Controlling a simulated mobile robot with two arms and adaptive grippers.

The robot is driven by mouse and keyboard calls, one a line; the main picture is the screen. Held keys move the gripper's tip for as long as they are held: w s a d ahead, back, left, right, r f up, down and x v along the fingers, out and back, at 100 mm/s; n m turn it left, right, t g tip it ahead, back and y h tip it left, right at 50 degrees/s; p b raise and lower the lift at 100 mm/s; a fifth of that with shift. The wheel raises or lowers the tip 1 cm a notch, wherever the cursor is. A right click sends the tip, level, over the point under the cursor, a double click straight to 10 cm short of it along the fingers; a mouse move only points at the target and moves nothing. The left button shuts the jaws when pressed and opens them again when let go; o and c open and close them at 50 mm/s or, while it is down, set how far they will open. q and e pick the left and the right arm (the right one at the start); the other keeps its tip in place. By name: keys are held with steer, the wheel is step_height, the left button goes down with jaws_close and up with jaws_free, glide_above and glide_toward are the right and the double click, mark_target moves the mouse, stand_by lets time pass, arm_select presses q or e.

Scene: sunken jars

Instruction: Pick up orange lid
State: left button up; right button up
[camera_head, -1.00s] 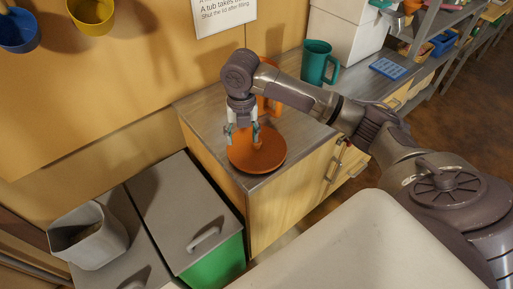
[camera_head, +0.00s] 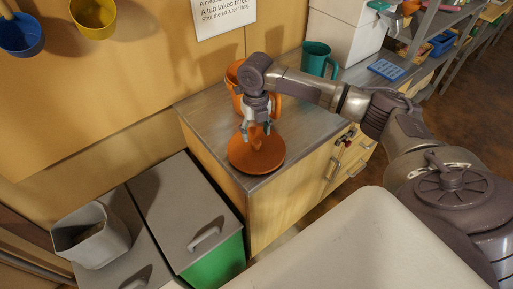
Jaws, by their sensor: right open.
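The orange lid (camera_head: 256,158) lies on the near left corner of the grey counter top. It is a round disc with a small raised knob (camera_head: 256,141) near its middle. My right gripper (camera_head: 256,136) points down over the lid, with its fingers around or just above the knob. The fingers are apart, and I cannot tell whether they touch it. An orange mug (camera_head: 235,77) stands behind the gripper, partly hidden by my right arm. My left gripper is not in view.
A teal mug (camera_head: 317,59) stands farther back on the counter (camera_head: 200,110), near white boxes (camera_head: 345,35). A blue tray (camera_head: 386,69) lies to the right. Lidded bins (camera_head: 185,205) and a grey tub (camera_head: 91,236) stand at lower left.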

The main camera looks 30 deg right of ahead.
mark_target(256, 141)
steer(key=shift+s+f+p, duration=0.2)
steer(key=shift+f+p, duration=0.35)
steer(key=shift+f, duration=1.65)
steer(key=shift+c, duration=0.3)
jaws_close()
